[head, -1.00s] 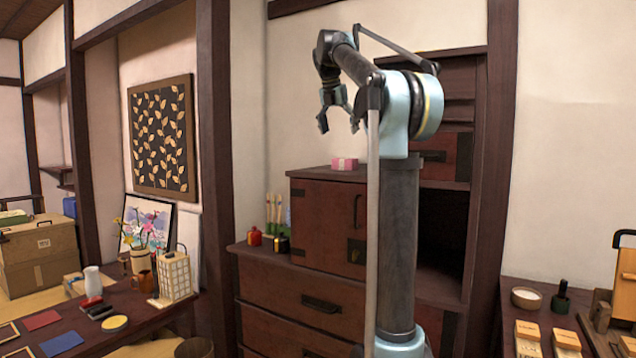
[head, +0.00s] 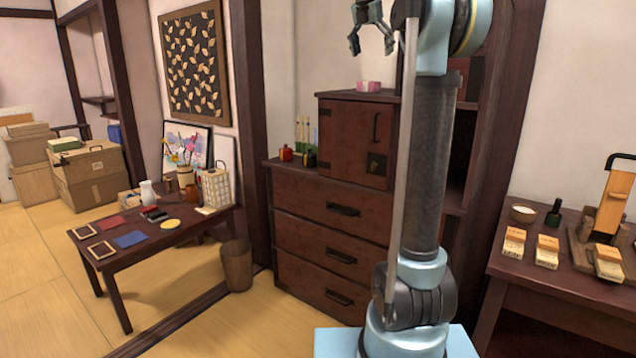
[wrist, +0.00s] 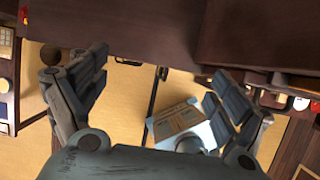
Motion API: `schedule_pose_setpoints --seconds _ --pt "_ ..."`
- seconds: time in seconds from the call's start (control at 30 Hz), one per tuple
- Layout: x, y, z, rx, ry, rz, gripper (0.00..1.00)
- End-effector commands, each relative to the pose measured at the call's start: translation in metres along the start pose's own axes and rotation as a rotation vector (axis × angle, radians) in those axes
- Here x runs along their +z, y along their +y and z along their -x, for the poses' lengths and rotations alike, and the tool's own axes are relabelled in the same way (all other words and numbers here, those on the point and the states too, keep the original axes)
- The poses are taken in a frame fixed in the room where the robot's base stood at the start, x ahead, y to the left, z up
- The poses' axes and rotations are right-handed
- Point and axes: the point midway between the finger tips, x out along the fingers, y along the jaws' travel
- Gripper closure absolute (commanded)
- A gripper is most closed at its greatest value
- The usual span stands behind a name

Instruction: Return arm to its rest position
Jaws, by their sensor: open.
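My arm stands upright in the middle of the head view, its upper part cut off by the top edge. My gripper (head: 372,40) hangs at the top of the head view, in front of the pale wall and above the dark wooden chest (head: 340,208). Its fingers are apart and nothing is between them. In the wrist view my gripper (wrist: 155,95) also shows open, with its two fingers spread wide. Between and beyond the fingers lie the floor and a brown box shape (wrist: 178,120) on my light blue base.
A low table (head: 150,240) with cards, a vase and a lantern stands at left, with a waste bin (head: 236,265) beside it. A dark table (head: 560,280) with several small blocks stands at right. Cardboard boxes (head: 88,175) are at far left. Open tatami (head: 180,290) lies in front.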

Motion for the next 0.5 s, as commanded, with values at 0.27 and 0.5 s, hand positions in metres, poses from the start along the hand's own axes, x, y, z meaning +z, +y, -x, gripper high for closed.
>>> schedule_pose_setpoints --seconds 0.27,0.5 --pt "-0.029 -0.008 -0.014 0.008 0.020 -0.159 0.09" --pt "-0.059 -0.028 -0.031 0.009 0.039 -0.351 0.09"
